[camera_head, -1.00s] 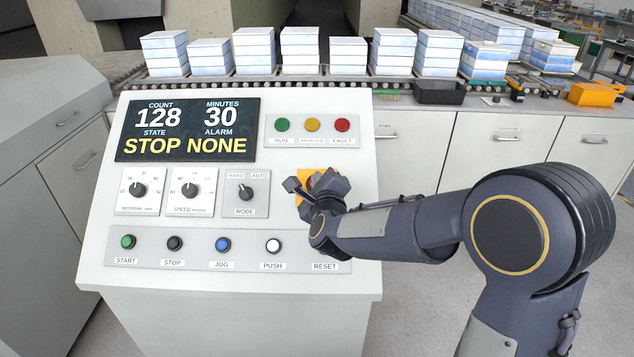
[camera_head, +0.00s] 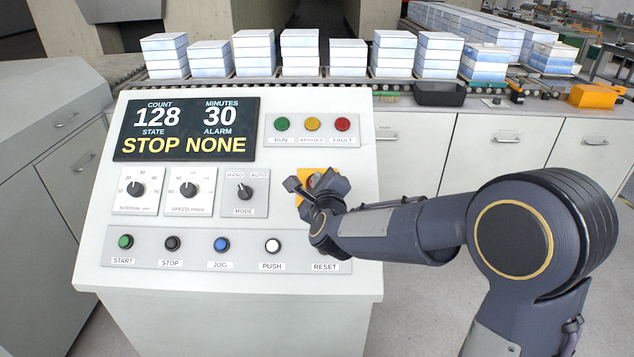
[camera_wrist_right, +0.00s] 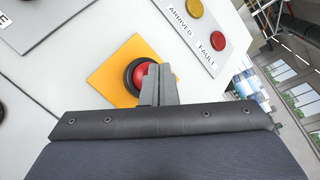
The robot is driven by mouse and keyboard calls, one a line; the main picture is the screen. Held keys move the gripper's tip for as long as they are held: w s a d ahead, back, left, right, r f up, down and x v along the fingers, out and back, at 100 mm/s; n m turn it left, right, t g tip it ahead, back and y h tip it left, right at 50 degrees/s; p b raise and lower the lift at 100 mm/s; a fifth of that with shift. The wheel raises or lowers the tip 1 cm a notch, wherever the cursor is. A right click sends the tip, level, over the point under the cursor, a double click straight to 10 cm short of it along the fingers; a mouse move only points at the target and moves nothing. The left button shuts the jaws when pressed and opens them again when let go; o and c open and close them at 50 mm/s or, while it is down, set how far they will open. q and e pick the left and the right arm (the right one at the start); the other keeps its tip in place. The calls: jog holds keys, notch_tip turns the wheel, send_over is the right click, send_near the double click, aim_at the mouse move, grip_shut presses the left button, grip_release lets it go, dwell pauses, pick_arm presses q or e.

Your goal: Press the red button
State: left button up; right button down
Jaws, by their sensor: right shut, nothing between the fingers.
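The red button (camera_wrist_right: 140,76) sits in a black collar on a yellow square plate (camera_wrist_right: 106,84) in the right wrist view. In the head view a bit of the yellow plate (camera_head: 303,181) shows, and the button is mostly hidden behind my right gripper (camera_head: 318,185). My right gripper is shut and empty. In the right wrist view its fingertips (camera_wrist_right: 158,68) overlap the right side of the red button; I cannot tell whether they touch it. My left gripper is not in view.
The sloped white control panel (camera_head: 90,235) carries a display (camera_head: 185,130) reading "STOP NONE", dials, a mode switch (camera_head: 245,192) and a row of buttons such as the green start button (camera_head: 125,241). A red fault lamp (camera_head: 342,124) is above. Stacked boxes (camera_head: 300,50) stand on a conveyor behind.

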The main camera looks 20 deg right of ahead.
jog(key=shift+w+d+f+b, duration=0.1)
jog(key=shift+w+f+b, duration=0.1)
jog(key=shift+f+b, duration=0.25)
dwell(0.4)
jog(key=shift+r, duration=0.15)
jog(key=shift+s+a+r+p, duration=0.2)
jog(key=shift+s+r+p, duration=0.3)
jog(key=shift+r, duration=0.2)
jog(key=shift+r, duration=0.1)
jog(key=s+r+p, duration=0.2)
jog(key=r+p, duration=0.1)
jog(key=r, duration=0.1)
jog(key=shift+s+a, duration=0.35)
jog(key=shift+s, duration=0.05)
dwell(0.3)
